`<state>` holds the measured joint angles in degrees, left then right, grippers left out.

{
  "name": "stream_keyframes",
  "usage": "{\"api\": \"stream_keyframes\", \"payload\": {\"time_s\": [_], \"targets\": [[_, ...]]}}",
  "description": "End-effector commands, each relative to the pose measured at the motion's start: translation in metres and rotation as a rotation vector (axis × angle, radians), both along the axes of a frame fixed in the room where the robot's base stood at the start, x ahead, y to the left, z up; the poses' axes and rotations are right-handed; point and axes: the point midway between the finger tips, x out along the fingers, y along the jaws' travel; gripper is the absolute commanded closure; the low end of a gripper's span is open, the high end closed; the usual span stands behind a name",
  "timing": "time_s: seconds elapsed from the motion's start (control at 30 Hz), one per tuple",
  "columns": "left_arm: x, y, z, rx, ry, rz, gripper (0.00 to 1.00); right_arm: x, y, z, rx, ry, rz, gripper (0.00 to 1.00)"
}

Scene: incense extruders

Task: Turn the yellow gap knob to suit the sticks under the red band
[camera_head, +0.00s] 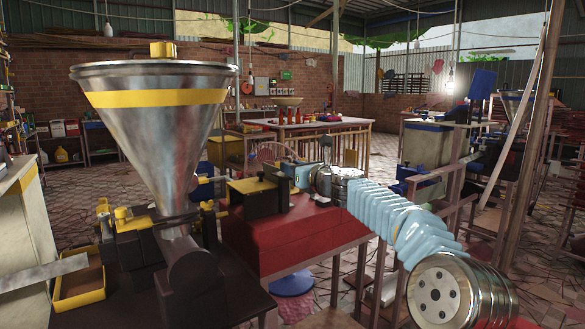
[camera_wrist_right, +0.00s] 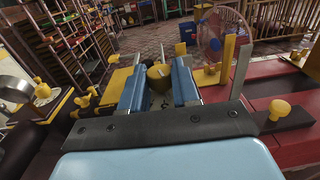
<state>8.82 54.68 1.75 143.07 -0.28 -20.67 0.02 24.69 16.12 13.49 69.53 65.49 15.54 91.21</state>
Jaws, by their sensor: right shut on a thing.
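My right gripper (camera_head: 283,170) reaches in from the right in the head view, over the red bench. In the right wrist view its two blue fingers (camera_wrist_right: 158,82) stand on either side of a round yellow knob (camera_wrist_right: 158,73) and are shut on it. In the head view the fingertips are beside a black block with a yellow top (camera_head: 252,186); I cannot clearly pick out the held knob there. A steel hopper with a yellow band (camera_head: 155,98) stands at the left. I cannot make out a red band or sticks. My left gripper is not in view.
The red bench top (camera_head: 290,240) lies below the right arm. Other yellow knobs stand close by, one at the left (camera_wrist_right: 42,90) and one at the right (camera_wrist_right: 279,109) in the wrist view. A yellow-rimmed tray (camera_head: 80,300) is at the lower left. A fan (camera_wrist_right: 210,36) stands beyond.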

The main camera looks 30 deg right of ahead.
Motion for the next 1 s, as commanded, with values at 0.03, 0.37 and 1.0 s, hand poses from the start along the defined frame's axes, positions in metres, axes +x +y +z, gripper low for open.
{"api": "stream_keyframes", "payload": {"time_s": [0.03, 0.37, 1.0], "targets": [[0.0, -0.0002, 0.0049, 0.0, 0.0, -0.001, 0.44, 0.0002, -0.0028, 0.002, 0.0, 0.001, 0.031, 1.0], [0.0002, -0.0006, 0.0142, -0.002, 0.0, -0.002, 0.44, 0.0012, -0.0052, 0.0002, 0.0, 0.001, 0.245, 1.0], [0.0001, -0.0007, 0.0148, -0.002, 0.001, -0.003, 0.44, 0.0013, -0.0058, 0.0, 0.001, 0.001, 0.347, 1.0]]}}
